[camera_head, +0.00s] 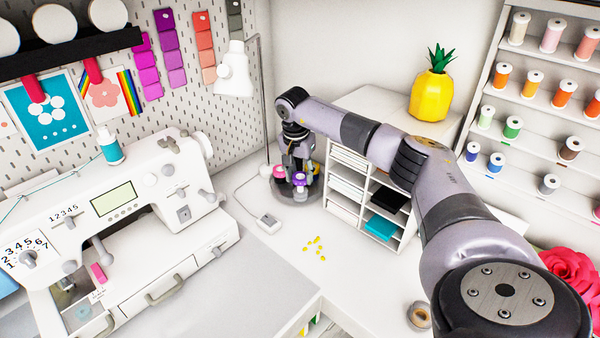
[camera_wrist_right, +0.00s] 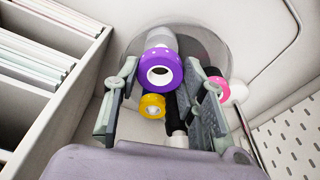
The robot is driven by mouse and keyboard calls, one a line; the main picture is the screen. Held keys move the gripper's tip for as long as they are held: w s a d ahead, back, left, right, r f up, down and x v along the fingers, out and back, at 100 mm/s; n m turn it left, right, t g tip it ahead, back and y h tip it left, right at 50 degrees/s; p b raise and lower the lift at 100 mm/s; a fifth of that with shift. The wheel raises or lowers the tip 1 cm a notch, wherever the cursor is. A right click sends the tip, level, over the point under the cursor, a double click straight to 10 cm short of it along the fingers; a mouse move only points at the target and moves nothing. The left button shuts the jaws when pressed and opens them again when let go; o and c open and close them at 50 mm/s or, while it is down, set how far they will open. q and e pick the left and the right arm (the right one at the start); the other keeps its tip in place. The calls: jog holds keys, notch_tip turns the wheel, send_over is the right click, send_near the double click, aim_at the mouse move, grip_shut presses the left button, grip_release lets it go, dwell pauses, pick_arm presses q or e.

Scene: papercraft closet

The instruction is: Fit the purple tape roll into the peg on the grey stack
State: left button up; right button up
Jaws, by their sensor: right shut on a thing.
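The purple tape roll (camera_wrist_right: 175,84) is between the fingertips of my right gripper (camera_wrist_right: 161,72) in the right wrist view. The gripper is shut on it. In the head view the purple roll (camera_head: 301,178) shows just below the right gripper (camera_head: 299,167), above a round grey base (camera_head: 283,192). A grey cylinder (camera_wrist_right: 161,38) shows behind the roll in the wrist view. It looks like the grey stack; its peg is not clearly visible. I cannot tell whether the roll is around the peg. My left gripper is not in view.
A yellow roll (camera_wrist_right: 152,106) and a pink roll (camera_wrist_right: 217,90) on dark posts stand close to the fingers. A white shelf unit (camera_head: 345,190) stands right of the base, the pegboard (camera_head: 190,100) left. Small yellow bits (camera_head: 315,245) lie in front.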

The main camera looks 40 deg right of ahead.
aim_at(300, 182)
jog(key=shift+f+b, duration=1)
jog(key=shift+f, duration=0.75)
jog(key=o, duration=0.9)
jog(key=r, duration=0.4)
jog(key=a+r, duration=0.1)
jog(key=r, duration=0.7)
jog(key=shift+s+a, duration=0.3)
jog(key=shift+a, duration=0.05)
